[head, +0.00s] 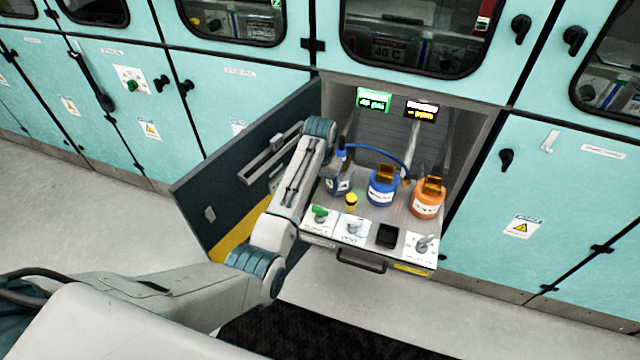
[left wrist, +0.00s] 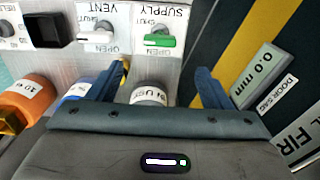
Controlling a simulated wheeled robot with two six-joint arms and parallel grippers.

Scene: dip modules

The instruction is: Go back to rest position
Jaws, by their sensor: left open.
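My left arm reaches into an open cabinet bay from the left in the head view. My left gripper (head: 341,160) is over the left part of the pull-out tray (head: 372,218). In the left wrist view the two blue fingers of my left gripper (left wrist: 163,75) are spread apart. A grey round item with a partly hidden label ending "N USE" (left wrist: 150,94) shows between them, and I cannot tell whether they touch it. My right gripper is in neither view.
A blue container (head: 382,190) and an orange container (head: 428,203) stand on the tray, with a small yellow-capped item (head: 351,201) near the green valve handle (head: 319,213). The open door (head: 225,185) stands close on the left.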

